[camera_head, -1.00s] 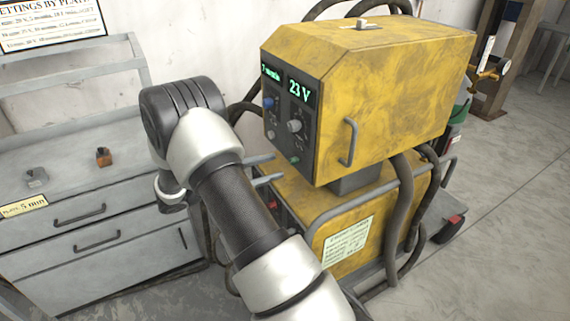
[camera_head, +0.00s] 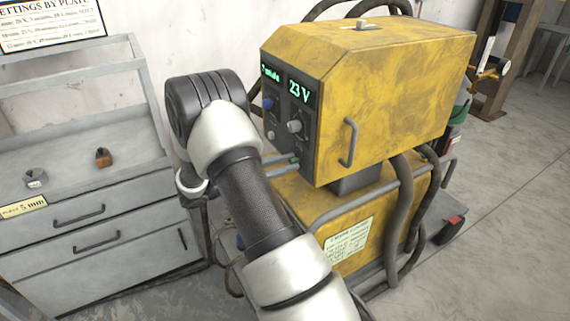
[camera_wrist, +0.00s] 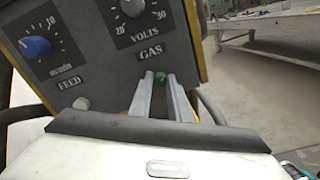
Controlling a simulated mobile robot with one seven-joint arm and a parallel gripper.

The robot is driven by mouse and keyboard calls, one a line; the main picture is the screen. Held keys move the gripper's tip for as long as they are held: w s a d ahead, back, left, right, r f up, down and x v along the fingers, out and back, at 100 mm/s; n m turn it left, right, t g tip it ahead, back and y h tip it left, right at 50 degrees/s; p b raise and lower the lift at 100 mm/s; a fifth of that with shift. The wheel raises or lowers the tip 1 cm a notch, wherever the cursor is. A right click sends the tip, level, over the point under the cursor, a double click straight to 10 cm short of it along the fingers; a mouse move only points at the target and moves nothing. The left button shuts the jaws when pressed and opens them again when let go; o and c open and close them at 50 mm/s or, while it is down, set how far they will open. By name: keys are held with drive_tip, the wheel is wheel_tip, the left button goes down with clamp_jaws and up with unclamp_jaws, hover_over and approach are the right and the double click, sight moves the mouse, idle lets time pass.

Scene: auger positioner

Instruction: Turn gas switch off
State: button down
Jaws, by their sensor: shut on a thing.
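The gas switch is a small green knob (camera_wrist: 160,80) below the GAS label on the dark front panel (camera_wrist: 105,60) of the yellow welding machine (camera_head: 375,85). In the wrist view, my gripper (camera_wrist: 161,77) has its two pale fingers on either side of the knob, shut on it. In the head view, my gripper reaches the lower part of the panel, mostly behind my arm. The knob's exact turn angle cannot be told.
Above GAS is the pale VOLTS knob (camera_wrist: 132,6). A blue FEED dial (camera_wrist: 36,46) and a pale knob (camera_wrist: 82,103) are to the left. The display (camera_head: 299,91) reads 23 V. A grey drawer cabinet (camera_head: 100,260) stands left.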

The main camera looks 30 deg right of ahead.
drive_tip(key=shift+n, duration=0.3)
drive_tip(key=n+p, duration=0.3)
drive_tip(key=shift+r, duration=0.15)
drive_tip(key=shift+s+f+n+t+h+p, duration=0.15)
drive_tip(key=shift+n+t+h+p, duration=0.2)
drive_tip(key=shift+n+p, duration=2.45)
drive_tip(key=shift+w+f+n+t+h+p, duration=0.15)
drive_tip(key=shift+n+t+p, duration=0.4)
drive_tip(key=shift+n, duration=4.25)
drive_tip(key=shift+s, duration=0.1)
drive_tip(key=c, duration=1.7)
unclamp_jaws()
drive_tip(key=shift+o, duration=0.2)
